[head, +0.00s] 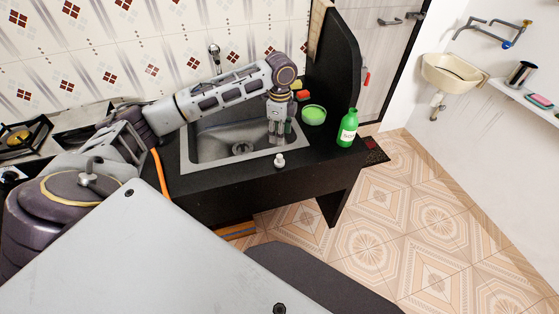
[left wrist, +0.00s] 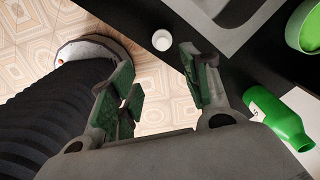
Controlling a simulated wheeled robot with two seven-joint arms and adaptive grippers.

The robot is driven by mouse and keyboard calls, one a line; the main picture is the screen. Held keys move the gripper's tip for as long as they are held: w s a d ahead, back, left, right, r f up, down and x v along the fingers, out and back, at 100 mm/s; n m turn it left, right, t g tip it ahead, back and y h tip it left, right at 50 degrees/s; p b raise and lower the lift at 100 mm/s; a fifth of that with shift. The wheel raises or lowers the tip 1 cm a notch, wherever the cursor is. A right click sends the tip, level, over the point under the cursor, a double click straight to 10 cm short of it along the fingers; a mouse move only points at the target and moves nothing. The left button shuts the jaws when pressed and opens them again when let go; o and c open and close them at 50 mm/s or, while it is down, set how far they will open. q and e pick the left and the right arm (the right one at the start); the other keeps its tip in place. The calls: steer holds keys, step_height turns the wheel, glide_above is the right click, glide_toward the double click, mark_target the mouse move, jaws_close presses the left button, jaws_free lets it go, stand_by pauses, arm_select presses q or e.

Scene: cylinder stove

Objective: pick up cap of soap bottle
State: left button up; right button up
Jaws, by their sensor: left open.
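The white cap (head: 279,161) stands on the black counter near its front edge, just in front of the sink. In the left wrist view the cap (left wrist: 161,40) shows as a pale round shape just beyond the fingertips, roughly between their lines. The green soap bottle (head: 348,129) stands upright on the counter to the right; in the left wrist view it (left wrist: 283,116) is right of the fingers. My left gripper (head: 277,139) points down over the sink's right side, behind the cap. Its jaws (left wrist: 157,68) are open and empty. My right gripper is not in view.
A green bowl (head: 314,115) stands between sink and bottle. The sink (head: 205,150) with its tap lies behind the cap. A black upright panel (head: 336,70) rises at the counter's right back. The counter around the cap is clear.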

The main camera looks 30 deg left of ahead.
mark_target(280, 156)
arm_select(q)
steer(key=shift+f, duration=4.1)
steer(key=shift+w+a+f, duration=0.15)
steer(key=shift+f, duration=1.15)
steer(key=shift+w+a+f, duration=0.1)
steer(key=shift+f, duration=1.2)
steer(key=c, duration=0.8)
steer(key=shift+c, duration=0.4)
steer(key=shift+r, duration=0.1)
